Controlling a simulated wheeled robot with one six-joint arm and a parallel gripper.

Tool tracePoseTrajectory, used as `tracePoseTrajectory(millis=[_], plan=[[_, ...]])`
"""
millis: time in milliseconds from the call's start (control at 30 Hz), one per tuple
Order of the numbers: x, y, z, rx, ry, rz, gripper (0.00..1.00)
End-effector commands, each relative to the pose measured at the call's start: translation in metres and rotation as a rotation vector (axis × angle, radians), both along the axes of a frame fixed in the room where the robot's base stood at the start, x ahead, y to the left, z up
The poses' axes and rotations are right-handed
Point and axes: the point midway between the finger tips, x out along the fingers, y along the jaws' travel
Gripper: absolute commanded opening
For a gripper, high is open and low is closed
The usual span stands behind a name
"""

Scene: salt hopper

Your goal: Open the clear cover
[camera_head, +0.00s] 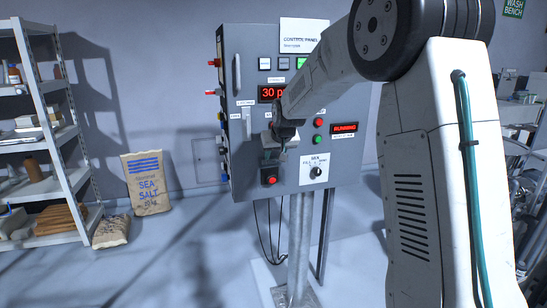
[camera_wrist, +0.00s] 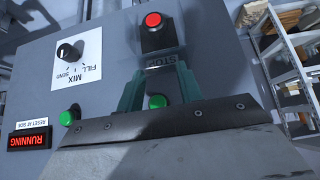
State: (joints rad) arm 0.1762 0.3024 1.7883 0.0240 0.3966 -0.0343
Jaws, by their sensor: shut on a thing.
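The grey control panel (camera_head: 240,170) stands on posts in the middle of the head view. My gripper (camera_head: 271,153) is at its lower front, just above a red button (camera_head: 270,180) in a dark housing. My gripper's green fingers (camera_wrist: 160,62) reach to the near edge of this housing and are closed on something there.
A MIX/FILL/SEND knob (camera_head: 316,171), a green button (camera_head: 317,139) and another red button (camera_head: 320,122) are close by. A RUNNING display (camera_head: 344,128) is lit.

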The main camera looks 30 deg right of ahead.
Motion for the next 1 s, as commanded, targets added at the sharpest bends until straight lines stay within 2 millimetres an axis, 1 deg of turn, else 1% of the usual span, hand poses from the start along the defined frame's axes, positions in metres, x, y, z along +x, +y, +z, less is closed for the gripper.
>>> tracePoseTrajectory(millis=[33, 133, 633, 667, 700, 733, 1000], plan=[[0.0035, -0.0001, 0.0043, -0.002, -0.01, 0.0, 0.0], [0.0054, -0.0005, 0.0058, -0.002, -0.011, 0.0, 0.0], [0.0071, -0.0005, 0.0077, -0.002, -0.014, 0.0, 0.0], [0.0071, -0.0005, 0.0077, -0.002, -0.014, 0.0, 0.39], [0.0071, -0.0005, 0.0077, -0.003, -0.014, 0.001, 0.5], [0.0069, -0.0005, 0.0074, -0.002, -0.013, 0.0, 0.58], [0.0056, -0.0004, 0.006, -0.001, -0.009, 0.0, 0.58]])
